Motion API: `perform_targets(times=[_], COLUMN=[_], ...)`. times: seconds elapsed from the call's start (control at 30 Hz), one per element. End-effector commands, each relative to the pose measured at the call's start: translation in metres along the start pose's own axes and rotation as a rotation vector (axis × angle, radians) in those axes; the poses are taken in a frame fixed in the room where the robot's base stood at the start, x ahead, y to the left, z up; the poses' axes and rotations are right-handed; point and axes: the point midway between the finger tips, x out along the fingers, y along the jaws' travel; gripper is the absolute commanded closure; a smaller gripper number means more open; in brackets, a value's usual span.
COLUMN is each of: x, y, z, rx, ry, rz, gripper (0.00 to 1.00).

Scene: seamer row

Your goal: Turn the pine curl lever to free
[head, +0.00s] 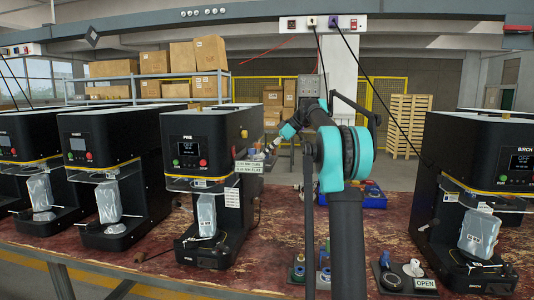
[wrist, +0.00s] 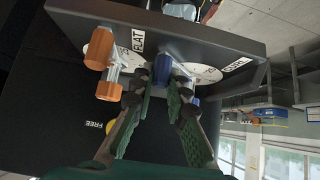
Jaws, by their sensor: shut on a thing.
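The pine seamer (head: 190,135) is a black machine left of my arm in the head view. In the wrist view the curl lever (wrist: 163,68) has blue ends and sits by a white dial next to the CURL label (wrist: 234,64). My gripper (wrist: 160,78) is shut on the curl lever, its two green-padded fingers on either side of it. The orange-ended flat lever (wrist: 108,90) is to the left, by the FLAT label (wrist: 138,41). A FREE label (wrist: 94,124) with a yellow dot is lower left. My gripper also shows small in the head view (head: 270,147); the lever is unclear there.
A white card (head: 249,166) with curl and flat sizes hangs beside the pine seamer. More seamers stand left, and the birch seamer (head: 470,190) stands right. Small parts and an OPEN sign (head: 425,284) lie on the worn red bench (head: 150,278).

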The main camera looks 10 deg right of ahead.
Motion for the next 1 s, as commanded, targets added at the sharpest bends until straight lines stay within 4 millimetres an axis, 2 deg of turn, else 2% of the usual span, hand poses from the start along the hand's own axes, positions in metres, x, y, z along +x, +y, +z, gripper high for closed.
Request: perform_targets(times=[0.23, 0.27, 0.43, 0.77, 0.87, 1.0], x=[0.000, 0.000, 0.000, -0.002, -0.010, -0.034], y=[0.001, 0.001, 0.001, 0.001, 0.001, 0.001], z=[-0.001, -0.001, -0.001, 0.000, 0.000, 0.000], rx=[0.000, 0.000, 0.001, 0.001, 0.002, 0.004], ry=[0.001, 0.001, 0.001, 0.001, 0.001, 0.001], rz=[0.002, 0.002, 0.002, 0.002, 0.002, 0.004], gripper=[1.00, 0.84, 0.63, 0.63, 0.63, 0.63])
